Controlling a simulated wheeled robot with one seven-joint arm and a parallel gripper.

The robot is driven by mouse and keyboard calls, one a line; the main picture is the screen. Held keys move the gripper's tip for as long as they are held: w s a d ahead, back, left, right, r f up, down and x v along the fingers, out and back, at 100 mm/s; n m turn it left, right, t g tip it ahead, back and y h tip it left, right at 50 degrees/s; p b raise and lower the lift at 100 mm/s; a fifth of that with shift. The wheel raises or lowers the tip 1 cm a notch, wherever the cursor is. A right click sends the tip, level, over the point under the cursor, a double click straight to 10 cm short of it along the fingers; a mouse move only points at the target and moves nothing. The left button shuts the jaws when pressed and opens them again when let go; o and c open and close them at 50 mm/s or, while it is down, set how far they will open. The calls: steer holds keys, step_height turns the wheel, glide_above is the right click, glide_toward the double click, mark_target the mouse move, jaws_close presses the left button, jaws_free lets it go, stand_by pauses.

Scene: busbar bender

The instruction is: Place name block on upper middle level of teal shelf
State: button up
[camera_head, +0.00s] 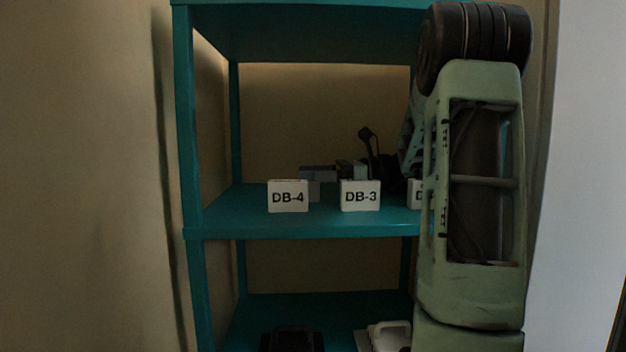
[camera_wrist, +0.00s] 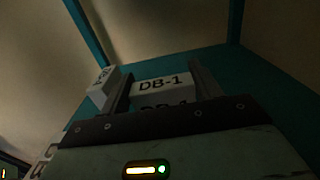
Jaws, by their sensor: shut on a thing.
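The white name block DB-1 (camera_wrist: 164,86) sits between the two dark fingers of my gripper (camera_wrist: 161,90) in the wrist view. My gripper is shut on it. In the head view my arm covers the right side of the teal shelf (camera_head: 310,229), and the held block cannot be made out there. The wrist view shows a teal surface beyond the block; I cannot tell whether the block touches it.
White blocks DB-4 (camera_head: 288,196) and DB-3 (camera_head: 360,195) stand at the front of the middle board. Another labelled block (camera_head: 413,194) is partly hidden by my arm. A tilted white block (camera_wrist: 102,88) is close left of my gripper. Dark and white items lie on the lower board.

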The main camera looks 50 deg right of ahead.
steer(key=o, duration=1)
steer(key=p+v, duration=0.1)
steer(key=v, duration=0.6)
steer(key=shift+s+d+p, duration=0.2)
steer(key=shift+p, duration=0.2)
